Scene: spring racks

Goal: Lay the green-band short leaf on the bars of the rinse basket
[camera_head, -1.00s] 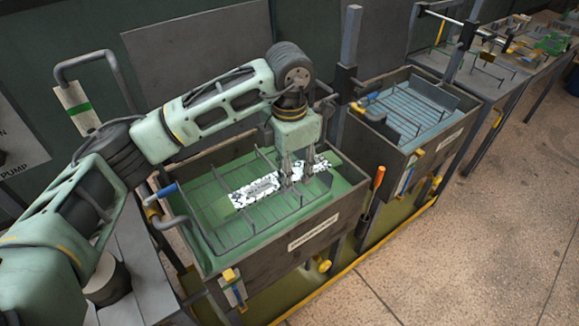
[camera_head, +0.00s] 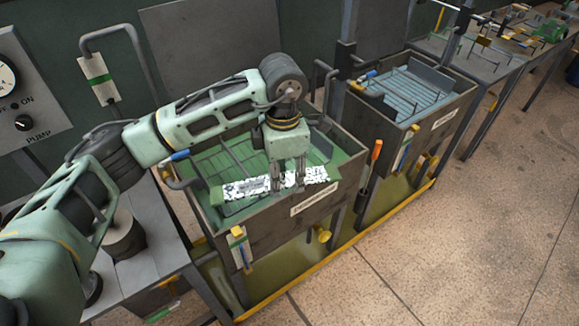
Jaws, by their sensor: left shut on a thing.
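My left gripper (camera_head: 288,188) points down and is shut on a long flat leaf (camera_head: 245,188). The leaf is speckled black and white, with green at its ends. It lies level across the fingers above the nearer tank (camera_head: 285,215), toward its front edge. The nearer tank holds green liquid and a wire basket with a blue handle (camera_head: 180,155); the leaf and gripper hide part of it. A second tank (camera_head: 440,120) at the right holds pale blue liquid and another barred basket (camera_head: 410,88). That basket's bars look bare. My right gripper is out of view.
An upright post (camera_head: 340,90) stands between the tanks. An orange-handled tool (camera_head: 375,155) hangs between their fronts. A bench with small parts (camera_head: 500,45) stands beyond the second tank. Open floor lies at the right.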

